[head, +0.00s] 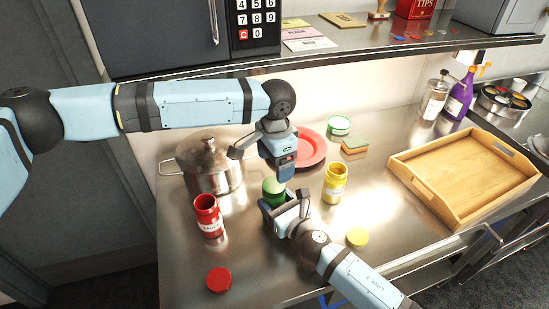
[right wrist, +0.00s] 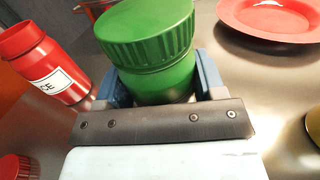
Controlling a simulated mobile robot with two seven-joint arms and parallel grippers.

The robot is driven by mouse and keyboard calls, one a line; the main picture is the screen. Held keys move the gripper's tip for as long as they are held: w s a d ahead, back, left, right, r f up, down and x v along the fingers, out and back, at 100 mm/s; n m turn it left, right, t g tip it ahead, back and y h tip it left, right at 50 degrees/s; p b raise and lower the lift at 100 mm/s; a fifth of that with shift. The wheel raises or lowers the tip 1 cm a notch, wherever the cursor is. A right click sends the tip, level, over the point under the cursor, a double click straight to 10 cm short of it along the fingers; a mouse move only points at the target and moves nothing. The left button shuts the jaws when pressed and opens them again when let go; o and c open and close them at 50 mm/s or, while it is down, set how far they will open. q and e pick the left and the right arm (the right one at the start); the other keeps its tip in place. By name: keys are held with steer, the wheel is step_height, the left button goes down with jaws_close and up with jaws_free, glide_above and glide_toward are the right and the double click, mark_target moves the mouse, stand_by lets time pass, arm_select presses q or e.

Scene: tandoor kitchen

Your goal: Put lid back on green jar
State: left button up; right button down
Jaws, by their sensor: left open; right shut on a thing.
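The green jar (right wrist: 160,85) stands upright on the steel counter, and my right gripper (head: 292,212) is shut around its body. The ribbed green lid (right wrist: 148,30) sits on top of the jar in the right wrist view. It looks slightly off to the left there, and I cannot tell whether it is fully seated. It also shows in the head view (head: 273,186), just under my left gripper (head: 283,172). My left gripper is open above the lid, pointing down, and its fingertips are hard to make out. The jar's lower part is hidden by my right gripper.
An open red jar (head: 208,217) and an open yellow jar (head: 335,184) stand either side. A red lid (head: 218,279) and yellow lid (head: 357,237) lie in front. A steel pot (head: 212,172), red plate (head: 313,150), sponge (head: 354,148) and wooden tray (head: 410,181) are around.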

mark_target(274, 184)
arm_select(q)
steer(key=n, duration=0.6)
steer(key=shift+r+n, duration=0.2)
steer(key=shift+n, duration=0.2)
steer(key=n, duration=0.4)
steer(key=shift+a+r+n, duration=0.1)
steer(key=shift+r+n, duration=0.05)
steer(key=shift+n, duration=0.25)
steer(key=shift+f, duration=4)
steer(key=shift+c, duration=0.2)
